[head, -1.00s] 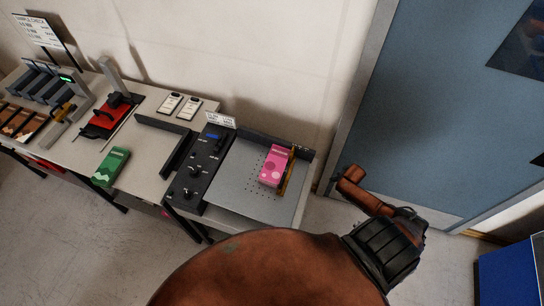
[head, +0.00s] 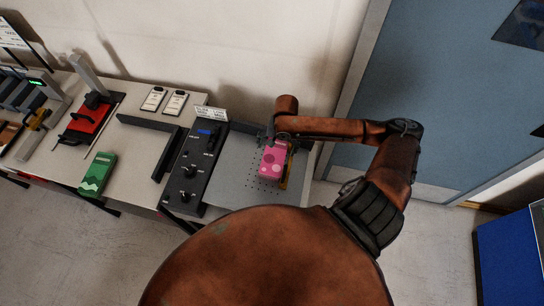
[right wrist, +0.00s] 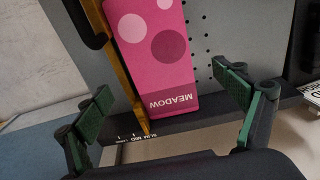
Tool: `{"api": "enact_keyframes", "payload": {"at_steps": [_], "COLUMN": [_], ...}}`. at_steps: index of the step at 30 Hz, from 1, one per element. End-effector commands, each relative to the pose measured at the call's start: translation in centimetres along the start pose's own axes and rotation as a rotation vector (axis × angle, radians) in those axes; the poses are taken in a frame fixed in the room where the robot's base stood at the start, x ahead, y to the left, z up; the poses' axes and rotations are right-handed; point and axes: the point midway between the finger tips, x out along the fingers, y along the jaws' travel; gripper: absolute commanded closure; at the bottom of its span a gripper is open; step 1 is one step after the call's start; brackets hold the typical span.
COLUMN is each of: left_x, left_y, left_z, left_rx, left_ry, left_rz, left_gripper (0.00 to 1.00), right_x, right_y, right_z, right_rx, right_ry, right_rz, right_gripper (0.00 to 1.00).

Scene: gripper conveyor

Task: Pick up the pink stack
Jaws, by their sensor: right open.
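The pink stack (head: 272,163) lies on the grey perforated plate (head: 238,165) at the right end of the table, against a yellow guide on its right. In the right wrist view the pink stack (right wrist: 160,50) shows lighter dots and the word MEADOW upside down. My right gripper (head: 273,133) is over the far end of the stack in the head view and hides that end. In the right wrist view my right gripper (right wrist: 168,95) is open, its green-padded fingers on either side of the stack's near end, with gaps and no contact visible. My left gripper is not in view.
A black control panel (head: 196,168) with knobs stands left of the plate. A dark rail (right wrist: 190,130) with size markings runs along the plate's edge. A green pack (head: 98,174) lies further left, beyond clear tabletop. A wall and a blue door (head: 440,100) stand behind.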

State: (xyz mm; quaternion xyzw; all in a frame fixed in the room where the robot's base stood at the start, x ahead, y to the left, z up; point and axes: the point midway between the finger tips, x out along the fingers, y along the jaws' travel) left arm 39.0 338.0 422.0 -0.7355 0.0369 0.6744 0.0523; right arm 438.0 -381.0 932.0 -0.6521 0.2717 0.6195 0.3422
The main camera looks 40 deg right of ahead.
Motion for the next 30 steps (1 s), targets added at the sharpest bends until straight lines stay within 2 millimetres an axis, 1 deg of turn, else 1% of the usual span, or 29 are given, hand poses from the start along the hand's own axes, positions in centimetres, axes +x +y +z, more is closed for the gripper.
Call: {"api": "enact_keyframes", "payload": {"at_steps": [1, 3, 6, 12, 15, 23, 30], "left_x": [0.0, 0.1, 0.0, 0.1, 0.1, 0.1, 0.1], "left_y": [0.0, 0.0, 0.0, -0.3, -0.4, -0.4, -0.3], "left_z": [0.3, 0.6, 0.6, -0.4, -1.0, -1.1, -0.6], "left_rx": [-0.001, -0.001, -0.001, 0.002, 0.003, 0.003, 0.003], "left_ry": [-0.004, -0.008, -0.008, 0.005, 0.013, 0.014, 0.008], "left_rz": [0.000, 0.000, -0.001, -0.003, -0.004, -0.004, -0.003], "left_gripper": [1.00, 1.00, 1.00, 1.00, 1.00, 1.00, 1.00], "right_x": [0.7, 1.3, 2.4, 5.4, 6.2, 6.5, 6.5], "right_y": [0.0, 0.1, 0.0, -0.2, -0.2, -0.2, -0.2], "right_z": [0.0, 0.0, 0.1, 0.2, 0.1, 0.2, 0.1], "right_rx": [0.002, 0.001, 0.000, -0.001, -0.002, -0.004, -0.003], "right_ry": [-0.002, 0.000, -0.001, 0.000, 0.001, 0.002, 0.002], "right_rz": [0.000, 0.000, -0.001, -0.002, -0.002, -0.003, -0.003], "right_gripper": [0.11, 0.11, 0.11, 0.11, 0.11, 0.11, 0.27]}}
